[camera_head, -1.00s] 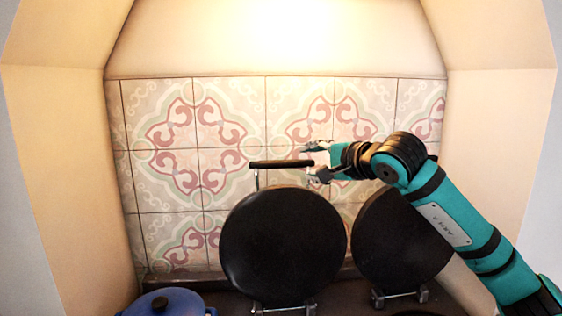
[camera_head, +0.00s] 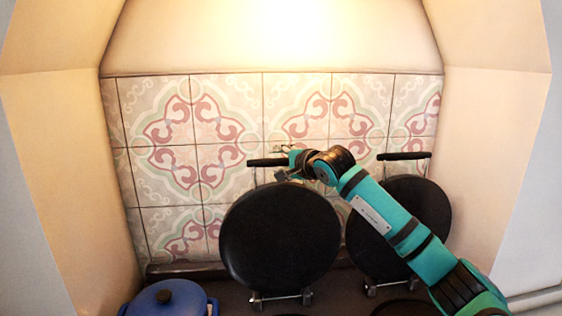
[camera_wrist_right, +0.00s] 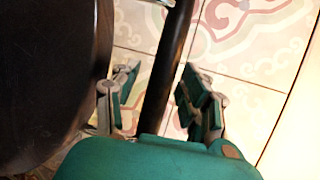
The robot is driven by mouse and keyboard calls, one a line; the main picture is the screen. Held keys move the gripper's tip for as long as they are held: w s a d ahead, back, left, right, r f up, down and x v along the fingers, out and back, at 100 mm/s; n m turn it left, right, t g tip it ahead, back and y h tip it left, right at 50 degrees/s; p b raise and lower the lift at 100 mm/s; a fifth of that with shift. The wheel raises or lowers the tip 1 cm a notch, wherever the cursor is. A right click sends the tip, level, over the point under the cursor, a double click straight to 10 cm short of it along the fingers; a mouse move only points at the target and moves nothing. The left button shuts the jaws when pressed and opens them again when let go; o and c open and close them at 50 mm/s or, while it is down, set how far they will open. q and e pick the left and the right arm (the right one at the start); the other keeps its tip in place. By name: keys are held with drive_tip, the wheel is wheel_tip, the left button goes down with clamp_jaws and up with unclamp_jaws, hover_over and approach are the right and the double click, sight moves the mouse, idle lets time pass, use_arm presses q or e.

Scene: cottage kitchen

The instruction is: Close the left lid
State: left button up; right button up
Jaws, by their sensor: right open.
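The left lid (camera_head: 280,240) is a round black disc standing raised on its hinge, with its black handle bar (camera_head: 266,162) along the top. My right gripper (camera_head: 282,162) is at the right end of this handle. In the right wrist view, the open fingers (camera_wrist_right: 158,88) are on either side of the handle bar (camera_wrist_right: 170,65), with gaps visible. The lid's dark disc (camera_wrist_right: 45,75) fills the left of that view. My left gripper is not in view.
The right lid (camera_head: 415,215) also stands raised, partly behind my right arm, with its handle (camera_head: 404,156) on top. A blue pot (camera_head: 168,299) sits at the lower left. The tiled wall (camera_head: 165,120) is close behind the lids.

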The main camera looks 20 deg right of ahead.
drive_tip(key=shift+c, duration=0.4)
clamp_jaws()
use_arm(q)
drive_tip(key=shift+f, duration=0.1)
use_arm(e)
drive_tip(key=shift+f, duration=0.1)
